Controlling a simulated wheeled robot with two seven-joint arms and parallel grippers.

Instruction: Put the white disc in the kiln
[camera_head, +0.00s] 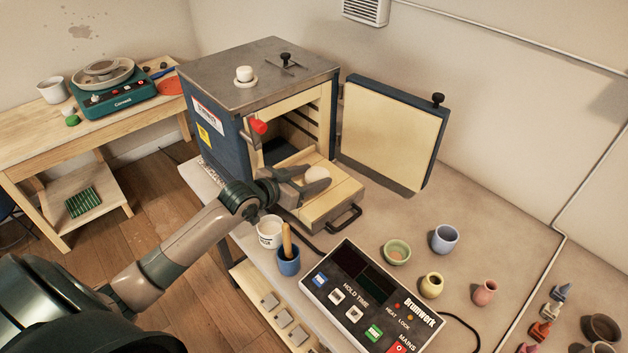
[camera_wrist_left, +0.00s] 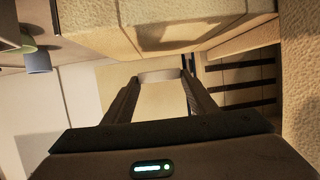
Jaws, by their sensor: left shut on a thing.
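The white disc (camera_head: 318,174) is held between the fingers of my left gripper (camera_head: 316,181), above the pulled-out cream shelf (camera_head: 338,204) at the kiln's front. In the left wrist view the disc (camera_wrist_left: 160,75) shows as a pale edge between the fingertips of my left gripper (camera_wrist_left: 160,80). The fingers hide part of it. The kiln (camera_head: 222,128) is a blue box with a grey top. Its front opening is uncovered, and its thick cream door (camera_head: 390,130) stands swung open to the right. My right gripper is not in view.
A control box (camera_head: 372,300) sits in front of the kiln. A white cup (camera_head: 269,232) and a blue cup (camera_head: 288,262) stand near the left table edge. Several small pots, including a green bowl (camera_head: 397,252), stand at the right. A red knob (camera_head: 259,126) sticks out beside the opening.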

